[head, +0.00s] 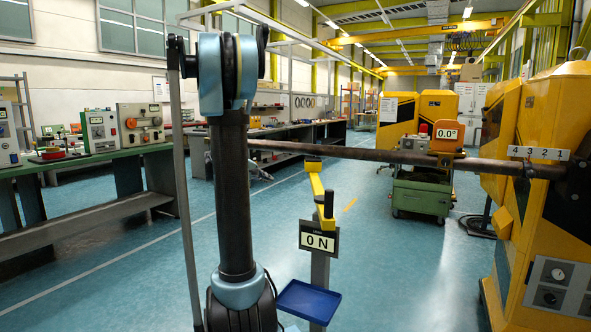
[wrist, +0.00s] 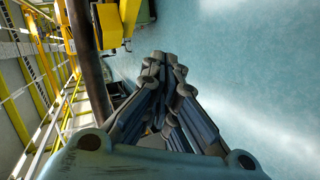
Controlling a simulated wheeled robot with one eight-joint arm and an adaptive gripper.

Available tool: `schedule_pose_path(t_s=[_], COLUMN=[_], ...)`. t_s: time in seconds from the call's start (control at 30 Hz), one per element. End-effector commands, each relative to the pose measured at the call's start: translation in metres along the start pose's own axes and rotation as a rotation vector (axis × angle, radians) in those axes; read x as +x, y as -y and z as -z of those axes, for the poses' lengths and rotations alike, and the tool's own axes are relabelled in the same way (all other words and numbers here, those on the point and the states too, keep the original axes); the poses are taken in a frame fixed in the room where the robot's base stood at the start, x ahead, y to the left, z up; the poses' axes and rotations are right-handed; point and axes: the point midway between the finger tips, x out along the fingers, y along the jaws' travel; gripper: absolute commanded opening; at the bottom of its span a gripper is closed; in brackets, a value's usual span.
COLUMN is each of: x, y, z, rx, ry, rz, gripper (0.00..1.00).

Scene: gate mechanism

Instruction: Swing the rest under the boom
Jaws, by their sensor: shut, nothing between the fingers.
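The boom (head: 345,153) is a long brown bar running level from the yellow machine at right to behind my arm. The rest (head: 317,184) is a yellow arm with a dark upright knob (head: 328,204), on a grey post (head: 320,268) with a "0 N" sign (head: 319,240). Its far end shows just below the boom's line; I cannot tell whether it is under the boom. In the wrist view, my gripper (wrist: 165,62) is shut and empty, with a dark bar, likely the boom (wrist: 86,65), left of it. My gripper is hidden in the head view.
A blue tray (head: 308,301) is low on the post. The yellow machine (head: 555,150) stands at right, a green cart (head: 421,193) behind the boom, a workbench (head: 95,200) at left. An orange "0.0°" readout (head: 447,136) shows at the boom. The front right floor is clear.

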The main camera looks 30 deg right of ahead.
Motion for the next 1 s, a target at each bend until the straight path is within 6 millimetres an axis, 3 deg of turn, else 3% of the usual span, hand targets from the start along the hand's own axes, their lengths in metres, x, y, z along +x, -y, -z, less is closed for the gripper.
schedule_pose_path(t_s=[0.1,0.5,0.7,1.0], x=[0.026,0.105,0.131,0.146], y=[-0.011,-0.032,-0.033,-0.037], z=[0.025,0.091,0.111,0.117], rx=[-0.029,-0.145,-0.193,-0.210], ry=[-0.004,-0.016,-0.019,-0.020], rz=[-0.078,-0.329,-0.413,-0.442], gripper=[0.00,0.00,0.00,0.00])
